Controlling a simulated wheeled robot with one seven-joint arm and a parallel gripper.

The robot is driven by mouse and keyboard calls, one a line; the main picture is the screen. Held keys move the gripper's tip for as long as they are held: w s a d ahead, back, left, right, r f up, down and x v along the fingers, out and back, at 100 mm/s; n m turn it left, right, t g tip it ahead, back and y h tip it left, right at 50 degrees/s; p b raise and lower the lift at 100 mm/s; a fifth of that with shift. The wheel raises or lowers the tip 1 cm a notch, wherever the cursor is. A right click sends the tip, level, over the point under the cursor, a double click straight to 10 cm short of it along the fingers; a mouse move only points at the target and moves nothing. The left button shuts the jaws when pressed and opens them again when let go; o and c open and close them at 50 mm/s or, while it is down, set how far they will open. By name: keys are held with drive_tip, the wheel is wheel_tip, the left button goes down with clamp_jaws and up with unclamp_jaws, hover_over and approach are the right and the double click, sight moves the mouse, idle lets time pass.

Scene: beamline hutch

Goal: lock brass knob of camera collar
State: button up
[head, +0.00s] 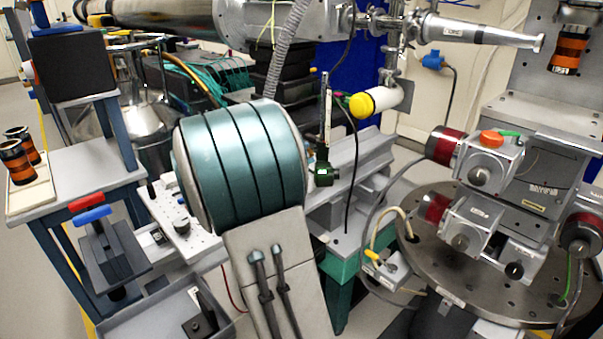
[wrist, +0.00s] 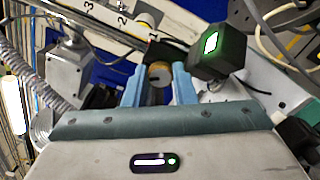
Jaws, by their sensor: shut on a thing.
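In the wrist view, the brass knob (wrist: 160,73) sits between the two blue fingers of my gripper (wrist: 159,84). The fingers are shut on it, and a dark mark shows on its face. A black box with a lit green-white display (wrist: 208,46), which looks like the camera, is just right of the fingers. It also seems to show in the head view as a small dark box with a green light (head: 323,173). My large teal arm link hides the gripper and knob in the head view. I cannot make out the collar clearly.
A grey rail numbered 1 to 3 (wrist: 110,22) runs near the fingertips. In the head view, a yellow-capped white cylinder (head: 376,102) is above right of the dark box. A round perforated table (head: 440,262) with motor stages stands right. A shelf (head: 90,175) stands left.

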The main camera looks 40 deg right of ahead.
drive_tip(key=m+b, duration=0.2)
drive_tip(key=b, duration=0.1)
drive_tip(key=m+b, duration=0.2)
drive_tip(key=b, duration=0.2)
drive_tip(key=shift+f+m+b, duration=0.3)
drive_tip(key=shift+f+m, duration=0.1)
drive_tip(key=shift+r+m+b, duration=0.15)
drive_tip(key=shift+m+b, duration=0.45)
drive_tip(key=shift+b, duration=0.3)
drive_tip(key=shift+r, duration=0.15)
drive_tip(key=o, duration=1)
drive_tip(key=a, duration=0.4)
drive_tip(key=a+p, duration=0.1)
drive_tip(key=a, duration=0.4)
drive_tip(key=s+a+p, duration=0.1)
drive_tip(key=a, duration=0.4)
drive_tip(key=shift+d, duration=0.1)
